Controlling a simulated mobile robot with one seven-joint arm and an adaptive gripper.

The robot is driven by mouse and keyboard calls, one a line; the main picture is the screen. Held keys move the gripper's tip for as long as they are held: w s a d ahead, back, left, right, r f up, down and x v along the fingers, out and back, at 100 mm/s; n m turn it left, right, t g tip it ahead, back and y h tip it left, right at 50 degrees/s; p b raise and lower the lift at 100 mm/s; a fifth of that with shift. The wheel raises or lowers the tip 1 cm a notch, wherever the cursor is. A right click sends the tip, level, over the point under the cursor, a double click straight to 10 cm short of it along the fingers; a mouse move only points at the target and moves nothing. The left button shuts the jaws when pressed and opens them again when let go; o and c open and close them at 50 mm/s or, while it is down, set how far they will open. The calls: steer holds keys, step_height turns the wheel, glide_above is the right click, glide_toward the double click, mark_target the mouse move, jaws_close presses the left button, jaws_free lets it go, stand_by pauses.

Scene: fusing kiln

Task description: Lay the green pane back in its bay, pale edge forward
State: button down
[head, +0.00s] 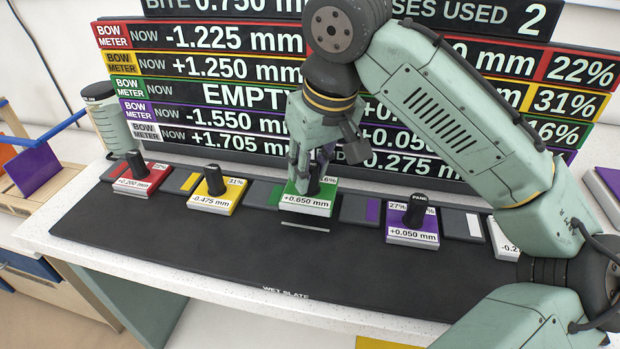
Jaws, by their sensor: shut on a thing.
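The green pane (318,207) is a small square block with a dark knob on top. Its white front edge reads +0.650 mm and faces the front of the dark slate. My gripper (313,186) is shut on the knob, coming down from above. The pane looks level and slightly raised, with a dark gap and a thin pale line below its front edge. The bay floor under the pane is mostly hidden. The green row of the display board (215,97) reads EMPTY.
The red pane (154,178) and yellow pane (228,192) sit to the left, the purple pane (400,222) to the right. A white pane (507,241) is partly hidden behind my arm. The front of the wet slate (240,260) is clear.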

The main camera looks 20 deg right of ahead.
mark_target(310, 191)
steer(key=shift+s+f, duration=0.1)
steer(key=shift+f, duration=1.45)
steer(key=shift+f, duration=0.15)
steer(key=c, duration=1.4)
jaws_free()
steer(key=shift+o, duration=0.2)
steer(key=v, duration=1.2)
